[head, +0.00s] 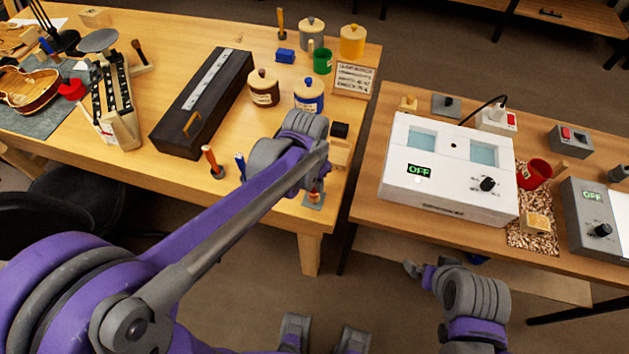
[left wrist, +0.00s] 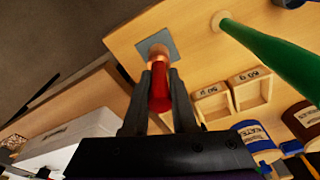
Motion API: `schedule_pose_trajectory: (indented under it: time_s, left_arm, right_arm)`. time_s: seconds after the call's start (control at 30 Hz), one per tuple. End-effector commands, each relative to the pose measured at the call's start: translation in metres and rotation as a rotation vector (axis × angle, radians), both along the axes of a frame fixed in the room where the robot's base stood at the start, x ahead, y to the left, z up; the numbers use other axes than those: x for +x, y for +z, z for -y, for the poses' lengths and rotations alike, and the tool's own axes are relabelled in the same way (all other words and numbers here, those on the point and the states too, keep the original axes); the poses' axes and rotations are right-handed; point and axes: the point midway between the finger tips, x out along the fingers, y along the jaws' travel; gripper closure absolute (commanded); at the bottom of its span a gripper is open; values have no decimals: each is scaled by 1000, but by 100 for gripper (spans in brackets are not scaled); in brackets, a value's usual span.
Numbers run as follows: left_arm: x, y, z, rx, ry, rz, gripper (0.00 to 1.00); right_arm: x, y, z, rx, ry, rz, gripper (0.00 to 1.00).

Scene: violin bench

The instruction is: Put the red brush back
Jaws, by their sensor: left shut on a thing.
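The red brush (left wrist: 160,92) is between the fingers of my left gripper (left wrist: 160,75) in the left wrist view, and the gripper is shut on it. Its paler end points at a small grey square pad (left wrist: 157,45) on the bench; I cannot tell whether it touches. In the head view my left gripper (head: 314,190) is low over the bench's front right corner, mostly hidden by its arm, with the grey pad (head: 312,205) below. My right gripper (head: 412,268) is in front of the right table; its fingers are too small to read.
An orange-red handled tool (head: 212,160) and a blue one (head: 240,166) stand left of my arm. A blue jar (head: 309,96) and small wooden trays (left wrist: 250,90) are close by. A white OFF-display box (head: 450,165) occupies the right table.

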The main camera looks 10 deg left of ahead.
Motion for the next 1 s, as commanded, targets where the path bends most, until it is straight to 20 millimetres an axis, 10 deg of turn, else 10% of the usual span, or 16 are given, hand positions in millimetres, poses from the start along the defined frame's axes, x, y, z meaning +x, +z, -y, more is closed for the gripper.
schedule_pose_trajectory:
  time_s: [0.27,0.3,0.43,1.0]
  left_arm:
    - [0,-4,0,0,0,0,100]
    - [0,-3,0,0,0,0,68]
    - [0,-3,0,0,0,0,45]
    - [-4,36,-2,0,0,1,45]
  right_arm:
    - [-1,-4,0,0,0,-1,0]
    - [-1,-3,0,0,0,-1,0]
    - [-1,-2,0,0,0,-1,0]
    - [1,6,0,0,0,3,0]
